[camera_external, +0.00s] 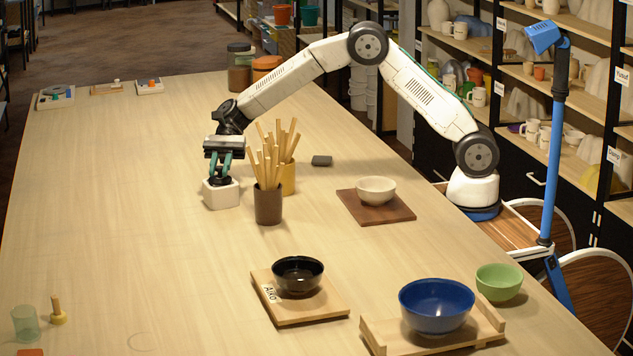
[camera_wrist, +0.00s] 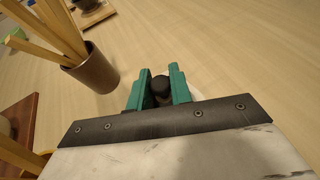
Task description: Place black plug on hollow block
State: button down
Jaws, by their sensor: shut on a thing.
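The black plug (camera_wrist: 160,88) is between the green fingers of my gripper (camera_wrist: 158,90) in the wrist view, and the fingers are shut on it. In the external view my gripper (camera_external: 224,165) points down over the white hollow block (camera_external: 222,194), with the plug (camera_external: 220,181) low between the fingertips, at the block's top. I cannot tell whether the plug rests on the block or is just above it. In the wrist view the block is mostly hidden behind the fingers and plug.
A brown cup of wooden sticks (camera_external: 268,205) stands close to the right of my gripper, with a yellow cup (camera_external: 288,178) behind it. A white bowl on a brown board (camera_external: 388,212) is further right.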

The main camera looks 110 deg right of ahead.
jog(key=shift+f, duration=0.15)
jog(key=c, duration=1.3)
grip_release()
jog(key=shift+o, duration=0.2)
jog(key=shift+d+r, duration=0.2)
jog(key=shift+r, duration=0.05)
jog(key=v, duration=1.1)
jog(key=shift+s+d, duration=0.15)
jog(key=shift+s, duration=0.05)
jog(key=shift+r, duration=0.1)
